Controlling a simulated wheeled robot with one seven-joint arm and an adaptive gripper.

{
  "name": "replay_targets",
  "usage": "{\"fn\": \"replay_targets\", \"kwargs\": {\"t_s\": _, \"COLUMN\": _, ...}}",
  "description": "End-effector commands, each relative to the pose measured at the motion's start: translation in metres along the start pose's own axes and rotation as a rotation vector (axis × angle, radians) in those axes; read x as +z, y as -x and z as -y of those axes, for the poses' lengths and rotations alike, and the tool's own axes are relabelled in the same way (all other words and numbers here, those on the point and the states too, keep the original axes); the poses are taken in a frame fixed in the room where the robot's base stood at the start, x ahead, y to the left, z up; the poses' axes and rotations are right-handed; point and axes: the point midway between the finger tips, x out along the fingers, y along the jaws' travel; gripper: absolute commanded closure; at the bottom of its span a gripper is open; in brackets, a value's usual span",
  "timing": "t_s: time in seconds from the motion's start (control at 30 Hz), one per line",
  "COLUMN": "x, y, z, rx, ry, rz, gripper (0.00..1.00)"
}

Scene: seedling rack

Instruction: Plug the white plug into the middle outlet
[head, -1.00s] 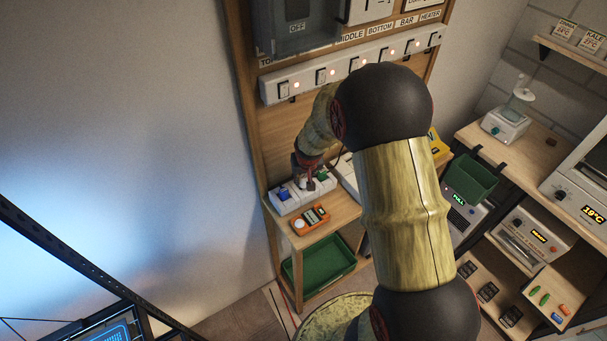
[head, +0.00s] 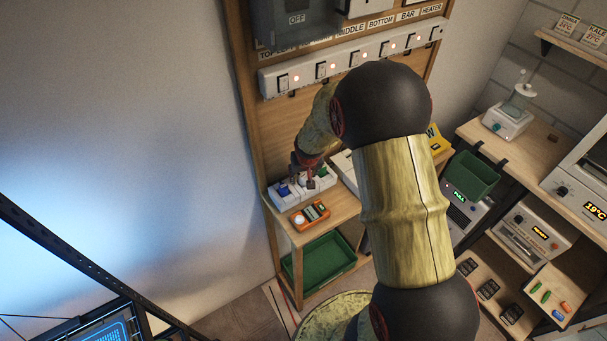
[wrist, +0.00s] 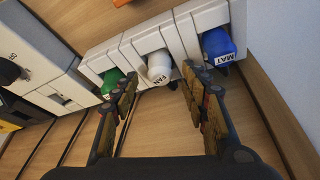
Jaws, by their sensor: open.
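The white plug (wrist: 158,66), labelled FAN, sits at the middle of the white outlet strip (wrist: 148,38) in the wrist view. Its body is against the strip's face, between a green plug (wrist: 110,80) and a blue plug (wrist: 217,46) labelled MAT. My gripper (wrist: 160,84) is open, with one finger on each side of the white plug and a visible gap to it. In the head view my gripper (head: 303,182) is over the strip (head: 313,195) on the small wooden shelf. The plug's prongs are hidden.
An orange meter (head: 309,214) lies just in front of the strip. A white device (wrist: 35,70) stands close beside the strip. A green tray (head: 320,265) is on the lower shelf. A row of switches (head: 350,58) runs along the board above.

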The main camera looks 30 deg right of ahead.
Motion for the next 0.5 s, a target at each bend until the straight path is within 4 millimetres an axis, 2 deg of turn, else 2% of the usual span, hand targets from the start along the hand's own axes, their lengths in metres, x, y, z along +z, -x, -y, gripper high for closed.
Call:
{"fn": "replay_targets", "kwargs": {"t_s": 0.3, "x": 0.000, "y": 0.003, "z": 0.000, "rx": 0.000, "ry": 0.000, "rz": 0.000, "gripper": 0.55}}
{"fn": "replay_targets", "kwargs": {"t_s": 0.37, "x": -0.001, "y": 0.008, "z": 0.000, "rx": 0.000, "ry": 0.000, "rz": -0.001, "gripper": 0.55}}
{"fn": "replay_targets", "kwargs": {"t_s": 0.5, "x": -0.001, "y": 0.030, "z": 0.000, "rx": 0.000, "ry": -0.001, "rz": -0.004, "gripper": 0.55}}
